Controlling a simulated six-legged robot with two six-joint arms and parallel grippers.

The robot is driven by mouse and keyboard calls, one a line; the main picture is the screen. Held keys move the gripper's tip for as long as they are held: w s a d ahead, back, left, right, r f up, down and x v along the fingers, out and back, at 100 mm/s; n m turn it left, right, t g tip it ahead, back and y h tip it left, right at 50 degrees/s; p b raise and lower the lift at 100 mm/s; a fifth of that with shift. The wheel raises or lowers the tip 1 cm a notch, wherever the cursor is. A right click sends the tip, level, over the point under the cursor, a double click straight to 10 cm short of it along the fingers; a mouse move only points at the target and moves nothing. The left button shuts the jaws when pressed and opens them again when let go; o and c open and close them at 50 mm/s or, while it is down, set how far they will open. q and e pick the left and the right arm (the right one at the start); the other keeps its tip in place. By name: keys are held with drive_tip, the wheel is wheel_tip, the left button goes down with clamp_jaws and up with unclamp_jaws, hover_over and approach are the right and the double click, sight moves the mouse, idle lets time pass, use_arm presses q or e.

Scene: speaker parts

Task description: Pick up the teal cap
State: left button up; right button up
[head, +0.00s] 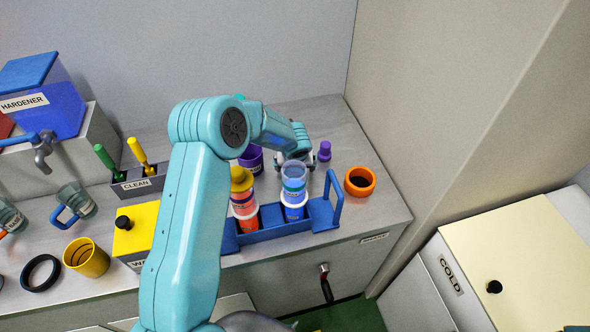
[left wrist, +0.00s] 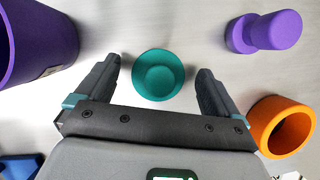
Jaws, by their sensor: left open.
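The teal cap (left wrist: 158,75) is a round, cup-like piece on the grey counter. In the left wrist view it lies between the two fingers of my left gripper (left wrist: 158,70), with a gap on each side. The fingers are open and hold nothing. In the head view my left gripper (head: 295,160) points down over the counter behind the blue rack, and the cap is hidden there by the gripper and arm. I cannot tell how far the fingertips are above the counter. My right gripper is not in view.
A purple knobbed piece (left wrist: 265,32) and an orange ring (left wrist: 285,125) lie right of the cap. A purple cup (left wrist: 35,40) stands to its left. The blue rack (head: 275,228) holds two canisters in front. Bare counter lies behind the cap.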

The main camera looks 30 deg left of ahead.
use_arm(q)
drive_tip(key=shift+f, duration=0.1)
drive_tip(key=c, duration=1.1)
wheel_tip(320, 180, up, 20)
drive_tip(key=shift+s+d+r+n+g+y+p, duration=0.15)
drive_tip(key=shift+s+d+r+n+g+p, duration=1.15)
drive_tip(key=shift+s+n, duration=1.45)
drive_tip(key=shift+s+d+r+n+g+y+p, duration=0.2)
drive_tip(key=shift+s+d+r+n+g+p, duration=0.5)
drive_tip(key=shift+s+d+r+n, duration=2.1)
drive_tip(key=shift+s+d+r+n+g+y+p, duration=0.15)
drive_tip(key=shift+s+d+r+n+g+p, duration=0.75)
drive_tip(key=shift+n, duration=3.35)
drive_tip(key=shift+s+a+f+g, duration=0.3)
drive_tip(key=shift+a+f+g, duration=0.05)
drive_tip(key=shift+f+g, duration=0.1)
